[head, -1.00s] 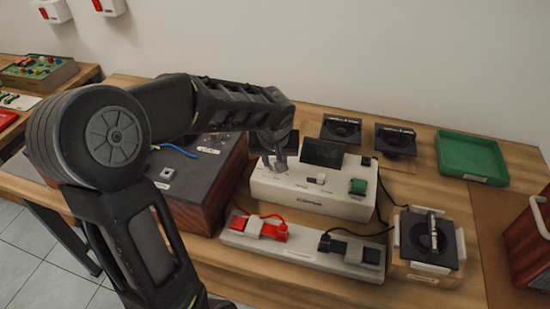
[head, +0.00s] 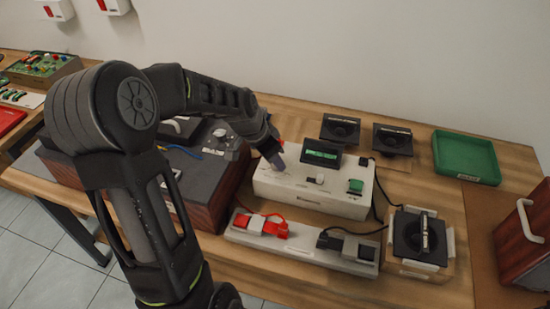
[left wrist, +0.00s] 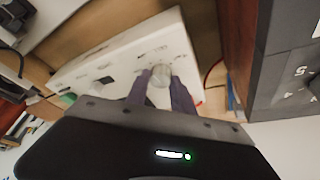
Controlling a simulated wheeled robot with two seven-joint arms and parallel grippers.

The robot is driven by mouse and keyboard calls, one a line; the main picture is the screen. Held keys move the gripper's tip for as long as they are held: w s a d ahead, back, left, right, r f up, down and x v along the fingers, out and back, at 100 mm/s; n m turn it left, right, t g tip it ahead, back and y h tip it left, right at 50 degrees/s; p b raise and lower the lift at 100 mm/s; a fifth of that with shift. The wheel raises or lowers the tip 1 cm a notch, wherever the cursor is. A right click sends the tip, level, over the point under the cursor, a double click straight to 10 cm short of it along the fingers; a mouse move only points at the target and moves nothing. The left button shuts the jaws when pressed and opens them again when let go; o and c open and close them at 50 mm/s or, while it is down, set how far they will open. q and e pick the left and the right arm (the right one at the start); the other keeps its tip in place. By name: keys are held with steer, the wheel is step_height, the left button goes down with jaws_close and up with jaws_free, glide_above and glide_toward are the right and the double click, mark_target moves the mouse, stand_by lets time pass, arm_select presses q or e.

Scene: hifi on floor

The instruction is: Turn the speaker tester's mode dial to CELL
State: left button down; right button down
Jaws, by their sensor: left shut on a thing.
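In the left wrist view, my left gripper's two fingers (left wrist: 160,76) are shut around a pale round dial (left wrist: 159,88) on the white panel. The dial's pointer and the printed mode labels are too small to read. In the head view the dial is hidden by the fingers. My right gripper is not in view.
A strip with red and black clips (head: 305,244) lies in front of the tester. A speaker in a wooden fixture (head: 420,240) stands at the right, with a green tray (head: 466,157) behind. A dark-topped wooden cabinet (head: 205,185) stands close on the left, under my arm.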

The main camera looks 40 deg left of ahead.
mark_target(263, 169)
arm_select(q)
steer(key=m+b, duration=0.1)
steer(key=m+h+b, duration=0.1)
steer(key=shift+w+a+f+m, duration=0.1)
steer(key=shift+a+f+m, duration=0.1)
steer(key=shift+m, duration=0.2)
steer(key=shift+r+m+g+h+b, duration=0.15)
steer(key=shift+m+g+h+b, duration=0.35)
steer(key=shift+m+b, duration=0.8)
steer(key=shift+m, duration=0.3)
steer(key=c, duration=1.1)
jaws_free()
steer(key=shift+r, duration=0.1)
steer(key=shift+v, duration=3.85)
